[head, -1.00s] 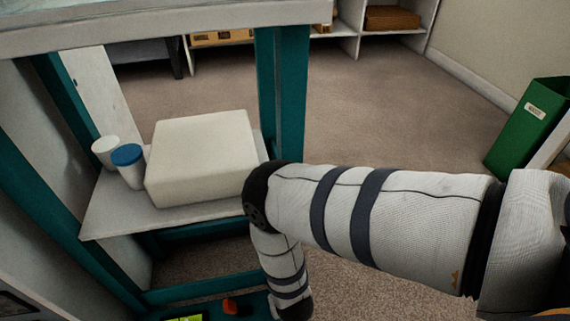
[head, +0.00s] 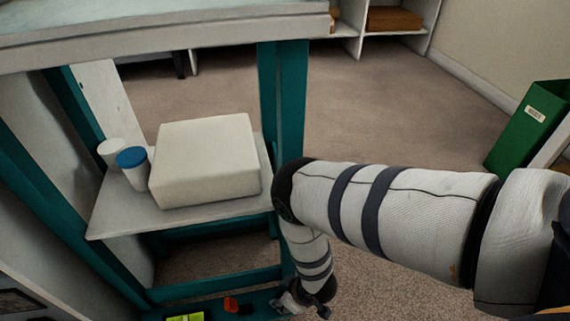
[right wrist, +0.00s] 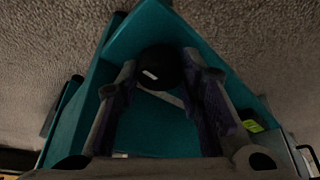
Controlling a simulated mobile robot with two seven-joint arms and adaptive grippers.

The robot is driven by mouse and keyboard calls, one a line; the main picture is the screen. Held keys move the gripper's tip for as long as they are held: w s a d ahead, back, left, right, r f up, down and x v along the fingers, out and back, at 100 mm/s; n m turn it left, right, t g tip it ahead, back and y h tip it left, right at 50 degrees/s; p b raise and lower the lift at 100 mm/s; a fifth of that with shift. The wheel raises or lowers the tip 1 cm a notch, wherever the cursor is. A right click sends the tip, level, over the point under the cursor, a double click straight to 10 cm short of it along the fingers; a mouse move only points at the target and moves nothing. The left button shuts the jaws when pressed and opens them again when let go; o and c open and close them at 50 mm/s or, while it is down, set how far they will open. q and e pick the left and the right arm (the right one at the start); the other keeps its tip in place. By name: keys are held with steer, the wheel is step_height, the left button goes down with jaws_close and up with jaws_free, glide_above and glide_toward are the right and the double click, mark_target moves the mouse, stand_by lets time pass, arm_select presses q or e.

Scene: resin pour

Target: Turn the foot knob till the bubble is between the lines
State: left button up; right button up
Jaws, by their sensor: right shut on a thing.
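The black foot knob (right wrist: 160,68) shows in the right wrist view, with a small white mark on it, at the corner of the teal frame. My right gripper (right wrist: 162,82) has a finger on each side of the knob and is shut on it. In the head view the right gripper (head: 288,300) is low by the frame's bottom rail, and the knob cannot be made out there. A yellow-green piece (head: 186,317), perhaps the level, is cut by the lower edge; it also shows in the right wrist view (right wrist: 252,126). Its bubble and lines cannot be read. My left gripper is not in view.
The teal bench frame (head: 286,100) has a shelf (head: 110,220) with a white block (head: 205,160), a white cup (head: 110,150) and a blue-lidded cup (head: 132,165). A small red piece (head: 231,304) lies near the bottom rail. A green bin (head: 528,125) stands right. Carpet between is clear.

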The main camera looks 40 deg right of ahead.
steer(key=shift+n, duration=0.3)
steer(key=o, duration=1.2)
steer(key=shift+c, duration=0.2)
steer(key=v, duration=0.7)
steer(key=shift+r, duration=0.3)
steer(key=shift+s+d, duration=0.1)
